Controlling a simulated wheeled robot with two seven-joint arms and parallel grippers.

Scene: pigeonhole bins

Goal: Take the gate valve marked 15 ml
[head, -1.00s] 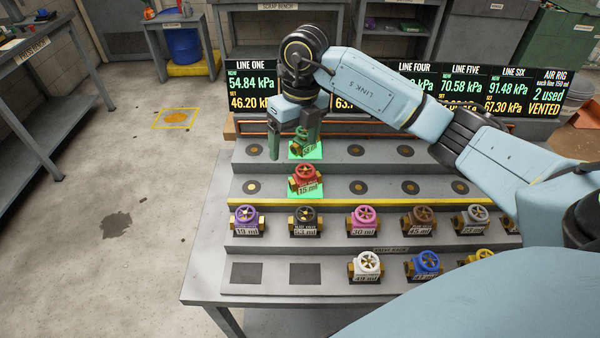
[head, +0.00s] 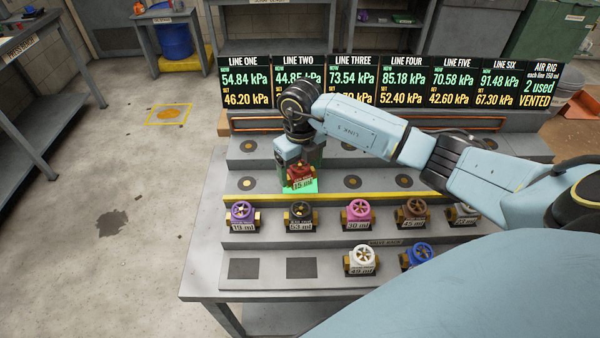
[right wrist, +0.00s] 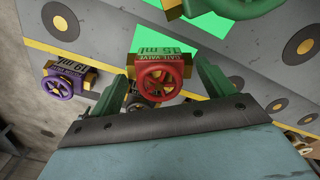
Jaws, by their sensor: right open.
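The red gate valve marked 15 ml (head: 302,177) sits on a green-lit spot on the second step from the top of the rack. In the right wrist view the red valve (right wrist: 162,78) shows its wheel and its label. My right gripper (head: 301,166) is open at this valve; in the right wrist view its green fingers (right wrist: 164,86) stand on either side of it, with gaps visible. A green valve (right wrist: 238,7) shows at the top of the right wrist view; my arm hides it in the head view. My left gripper is not in view.
A lower step holds a purple valve (head: 242,215), a black valve (head: 300,215), a pink valve (head: 358,213) and others. A white valve (head: 362,260) and a blue valve (head: 417,255) stand on the bottom step beside empty dark squares. Pressure displays (head: 300,80) stand behind.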

